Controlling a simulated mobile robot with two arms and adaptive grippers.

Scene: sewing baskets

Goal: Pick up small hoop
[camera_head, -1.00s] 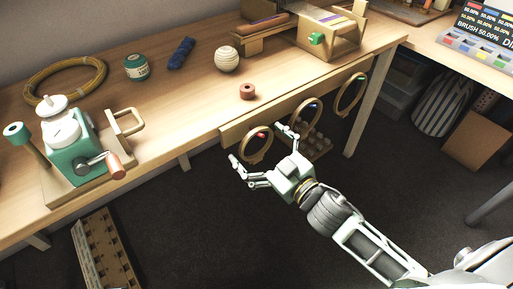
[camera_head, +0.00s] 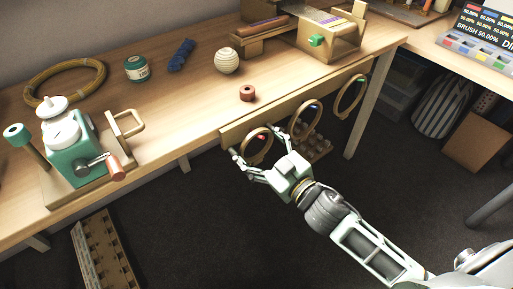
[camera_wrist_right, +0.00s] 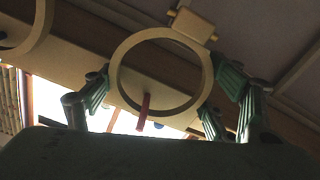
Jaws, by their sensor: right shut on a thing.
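The small hoop (camera_head: 258,129) is a tan ring, the leftmost of three hanging along the wooden rail under the table's front edge, with a red mark on it. My right gripper (camera_head: 256,150) is shut on it, with fingers at its left and right sides. In the right wrist view the hoop (camera_wrist_right: 162,32) stands upright between the green-grey fingers (camera_wrist_right: 160,100), and its top clamp block is still at the wooden rail. A red peg shows inside the ring. My left gripper is not in view.
The middle hoop (camera_head: 292,122) and right hoop (camera_head: 364,90) hang close by. The table (camera_head: 180,120) above holds a red-brown spool (camera_head: 247,93), a twine ball (camera_head: 227,60) and a green winding machine (camera_head: 85,150). The floor below the gripper is open.

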